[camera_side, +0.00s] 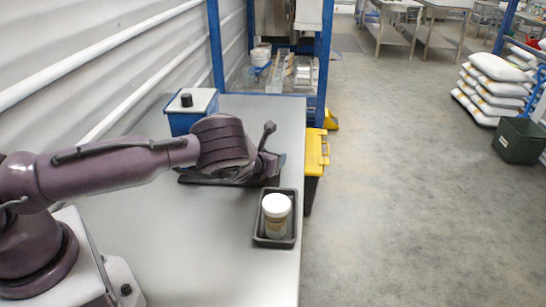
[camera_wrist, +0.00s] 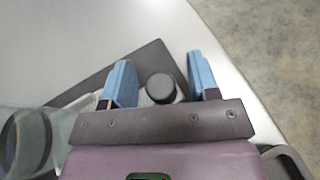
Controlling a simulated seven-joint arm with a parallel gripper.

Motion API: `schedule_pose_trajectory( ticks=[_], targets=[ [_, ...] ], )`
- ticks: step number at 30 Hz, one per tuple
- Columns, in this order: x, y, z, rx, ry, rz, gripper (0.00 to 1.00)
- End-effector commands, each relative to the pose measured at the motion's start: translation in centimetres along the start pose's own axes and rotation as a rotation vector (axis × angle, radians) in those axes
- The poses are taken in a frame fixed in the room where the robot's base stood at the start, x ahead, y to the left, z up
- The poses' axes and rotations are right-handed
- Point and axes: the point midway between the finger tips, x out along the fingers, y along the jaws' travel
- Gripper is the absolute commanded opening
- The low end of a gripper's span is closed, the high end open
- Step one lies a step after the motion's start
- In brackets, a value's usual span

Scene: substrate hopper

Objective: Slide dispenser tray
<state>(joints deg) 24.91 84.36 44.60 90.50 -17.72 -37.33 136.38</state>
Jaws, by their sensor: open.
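In the wrist view my gripper (camera_wrist: 159,62) has its two blue fingers apart. A round dark knob (camera_wrist: 160,87) shows between them, with space on both sides. A flat dark plate (camera_wrist: 110,80) lies beneath the fingers and runs diagonally across the grey table; it may be the dispenser tray, but I cannot tell. A clear, rounded part with a dark ring (camera_wrist: 28,135) shows at the lower left. In the side view my wrist is low over the table and hides the fingers and knob. A dark flat edge (camera_side: 188,181) shows below it.
A small black tray (camera_side: 260,240) holding a white-lidded jar (camera_side: 276,206) stands near the table's right edge. A blue-and-white box with a black knob (camera_side: 188,108) stands behind my arm. The front of the table (camera_side: 200,260) is clear. A yellow-lidded box (camera_side: 315,155) stands beyond the edge.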

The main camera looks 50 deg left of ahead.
Motion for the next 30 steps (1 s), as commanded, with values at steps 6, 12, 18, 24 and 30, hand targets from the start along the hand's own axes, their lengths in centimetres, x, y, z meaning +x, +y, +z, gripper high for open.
schedule_pose_trajectory(
  ticks=[6,12,18,24,30],
  targets=[
    [1.2,0.0,0.0,-0.001,0.001,0.0,0.55],
    [1.3,0.0,0.0,-0.001,0.001,0.0,0.55],
    [1.3,0.0,0.0,0.0,0.001,0.0,0.27],
    [1.3,0.0,0.0,0.0,0.001,0.0,0.0],
    [0.5,2.4,-0.4,0.004,0.0,0.008,0.0]
  ],
)
